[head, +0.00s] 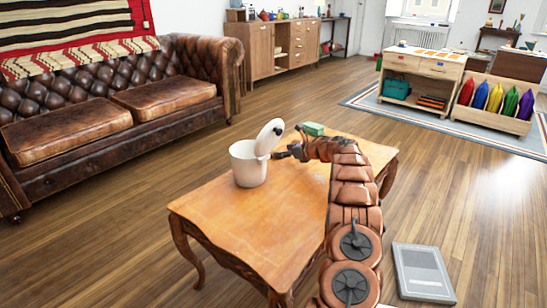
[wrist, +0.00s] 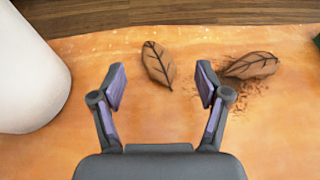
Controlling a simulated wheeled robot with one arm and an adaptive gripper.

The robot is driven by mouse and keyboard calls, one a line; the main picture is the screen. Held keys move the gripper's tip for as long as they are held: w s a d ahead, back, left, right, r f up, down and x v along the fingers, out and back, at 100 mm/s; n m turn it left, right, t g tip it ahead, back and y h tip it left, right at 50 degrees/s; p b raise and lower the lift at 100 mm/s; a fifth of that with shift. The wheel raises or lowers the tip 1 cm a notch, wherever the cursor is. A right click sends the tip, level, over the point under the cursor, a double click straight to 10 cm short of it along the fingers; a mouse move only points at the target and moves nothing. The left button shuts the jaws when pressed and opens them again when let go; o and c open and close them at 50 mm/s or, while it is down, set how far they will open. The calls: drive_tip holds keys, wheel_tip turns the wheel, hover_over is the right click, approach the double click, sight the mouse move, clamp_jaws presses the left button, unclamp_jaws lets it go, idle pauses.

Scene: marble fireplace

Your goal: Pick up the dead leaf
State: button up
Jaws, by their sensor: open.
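Two brown dead leaves with dark veins lie on the orange-brown wooden table (head: 240,222) in the wrist view. One leaf (wrist: 158,64) lies just ahead of my gripper (wrist: 160,84), roughly centred between the fingers. The other leaf (wrist: 250,65) lies to the right, outside the right finger, with dark crumbs (wrist: 232,90) around it. My gripper is open and empty, above the table. In the head view I cannot make out the leaves; my arm reaches across that part of the table.
A white bin (head: 248,166) with its lid (head: 269,135) raised stands left of my gripper. A green block (head: 313,129) lies near the table's far edge. A brown leather sofa (head: 120,95) is at the left. A grey flat box (head: 423,272) lies on the floor to the right.

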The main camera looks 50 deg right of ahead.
drive_tip(key=x, duration=0.2)
drive_tip(key=a+b+x, duration=0.1)
drive_tip(key=x, duration=0.1)
drive_tip(key=shift+w+f, duration=0.25)
drive_tip(key=shift+f, duration=0.05)
drive_tip(key=shift+w+d+f+b, duration=0.1)
drive_tip(key=shift+w+f+b, duration=0.2)
drive_tip(key=shift+w, duration=0.35)
drive_tip(key=shift+r, duration=0.1)
drive_tip(key=c, duration=1)
